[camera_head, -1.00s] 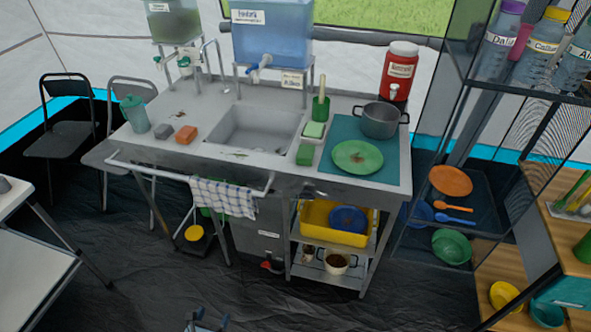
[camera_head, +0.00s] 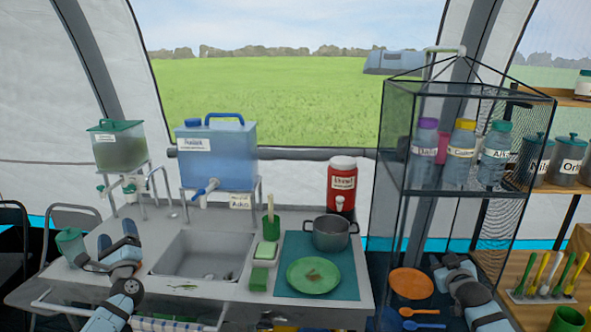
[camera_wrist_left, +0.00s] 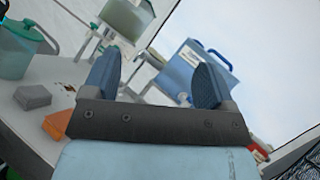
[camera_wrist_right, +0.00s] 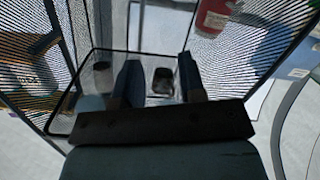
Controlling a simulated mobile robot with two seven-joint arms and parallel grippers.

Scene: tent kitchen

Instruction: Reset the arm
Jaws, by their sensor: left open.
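My left gripper (camera_head: 118,240) is raised in front of the counter's left part, left of the sink. In the left wrist view its two blue fingers (camera_wrist_left: 155,78) stand wide apart with nothing between them. My right gripper (camera_head: 455,262) is raised in front of the hanging mesh shelf at the right. In the right wrist view its two fingers (camera_wrist_right: 160,75) stand apart, with no object held between them. Both forearms reach up from the bottom of the head view.
The counter (camera_head: 215,294) holds a sink (camera_head: 195,256), a green plate (camera_head: 314,275), a pot (camera_head: 331,233) and water dispensers (camera_head: 217,155). A mesh shelf (camera_head: 455,193) with bottles hangs at right. A green-lidded cup (camera_head: 70,243) stands near my left gripper.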

